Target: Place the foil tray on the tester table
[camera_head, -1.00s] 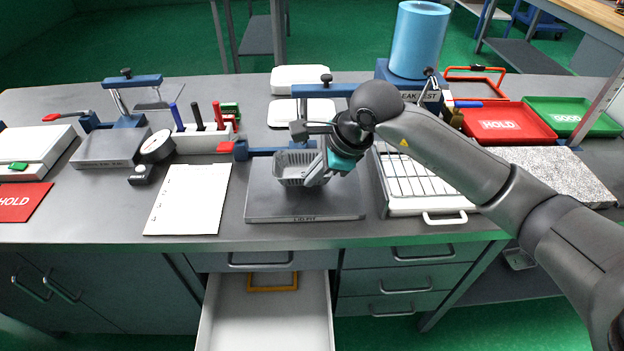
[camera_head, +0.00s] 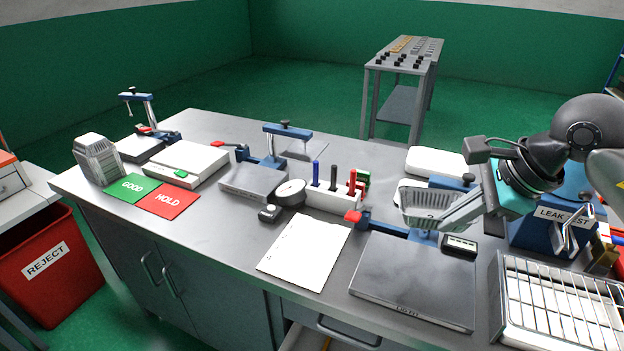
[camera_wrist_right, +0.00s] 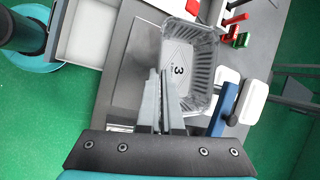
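The foil tray (camera_head: 425,203) is a small grey, ribbed, open tray. My right gripper (camera_head: 452,214) is shut on its near wall and holds it roughly level above the back part of a grey tester plate (camera_head: 410,285). In the right wrist view, the tray (camera_wrist_right: 200,75) shows a "3" on its floor, and the gripper fingers (camera_wrist_right: 163,95) close together at its side. The plate below is bare; its front label is too small to read surely. Another grey tester plate (camera_head: 250,182) with a blue clamp stands farther left. My left gripper is not in view.
A white sheet (camera_head: 303,252), a pen holder (camera_head: 330,197) and a round gauge (camera_head: 290,192) lie left of the plate. A wire rack (camera_head: 560,310) and the blue leak tester (camera_head: 545,232) stand right. Green (camera_head: 128,187) and red (camera_head: 170,202) cards lie far left.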

